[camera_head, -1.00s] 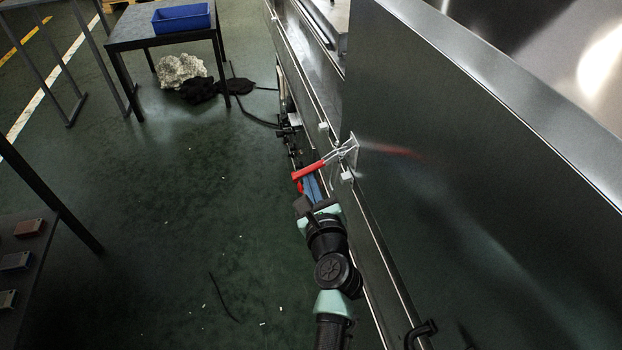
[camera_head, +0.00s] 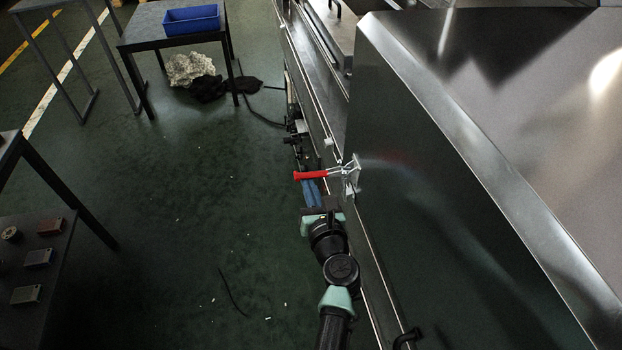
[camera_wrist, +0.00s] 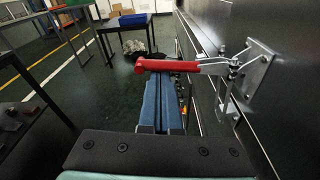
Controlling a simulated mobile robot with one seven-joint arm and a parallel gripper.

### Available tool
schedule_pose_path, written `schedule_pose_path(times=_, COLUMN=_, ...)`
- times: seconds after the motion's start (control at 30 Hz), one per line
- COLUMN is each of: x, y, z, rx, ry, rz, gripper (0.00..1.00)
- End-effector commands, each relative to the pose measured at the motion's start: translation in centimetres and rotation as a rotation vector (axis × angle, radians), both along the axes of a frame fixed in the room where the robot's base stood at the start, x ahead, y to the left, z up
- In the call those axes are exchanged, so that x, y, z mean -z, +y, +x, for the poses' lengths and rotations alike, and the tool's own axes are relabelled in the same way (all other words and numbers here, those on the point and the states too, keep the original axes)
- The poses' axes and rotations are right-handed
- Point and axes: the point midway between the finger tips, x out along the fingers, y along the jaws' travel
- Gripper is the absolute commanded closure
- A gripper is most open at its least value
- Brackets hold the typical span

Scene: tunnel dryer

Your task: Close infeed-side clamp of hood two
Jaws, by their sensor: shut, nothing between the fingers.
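The clamp is a toggle clamp with a red handle (camera_head: 309,175) and a metal bracket (camera_head: 352,173) fixed to the dark side panel of the hood (camera_head: 420,190). Its handle sticks out to the left, away from the panel. In the wrist view the red handle (camera_wrist: 168,66) lies across the picture, just past the tips of my blue fingers. My gripper (camera_head: 312,190) is shut and empty, just below the handle in the head view. Whether the fingers touch the handle I cannot tell. The fingers also show in the wrist view (camera_wrist: 161,100).
A table with a blue bin (camera_head: 191,19) stands at the back left, with pale and black cloth heaps (camera_head: 190,69) under it. A dark table (camera_head: 35,265) with small blocks is at the left. The green floor between is mostly clear. A black handle (camera_head: 407,338) is low on the panel.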

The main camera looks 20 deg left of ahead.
Motion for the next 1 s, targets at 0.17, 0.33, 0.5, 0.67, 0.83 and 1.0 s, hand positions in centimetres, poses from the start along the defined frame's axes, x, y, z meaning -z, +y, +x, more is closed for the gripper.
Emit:
schedule_pose_path(times=0.17, x=-2.4, y=-0.1, z=0.1, rx=0.0, ry=0.095, rz=0.143, gripper=1.0)
schedule_pose_path(times=0.33, x=-3.8, y=-0.4, z=0.3, rx=0.002, ry=0.183, rz=0.274, gripper=1.0)
schedule_pose_path(times=0.5, x=-4.9, y=-0.8, z=0.6, rx=0.001, ry=0.264, rz=0.394, gripper=1.0)
schedule_pose_path(times=0.67, x=-5.7, y=-1.2, z=0.9, rx=0.001, ry=0.327, rz=0.487, gripper=1.0)
schedule_pose_path(times=0.83, x=-6.2, y=-1.6, z=1.1, rx=0.001, ry=0.345, rz=0.515, gripper=1.0)
schedule_pose_path(times=1.0, x=-6.5, y=-1.9, z=1.3, rx=0.003, ry=0.343, rz=0.513, gripper=1.0)
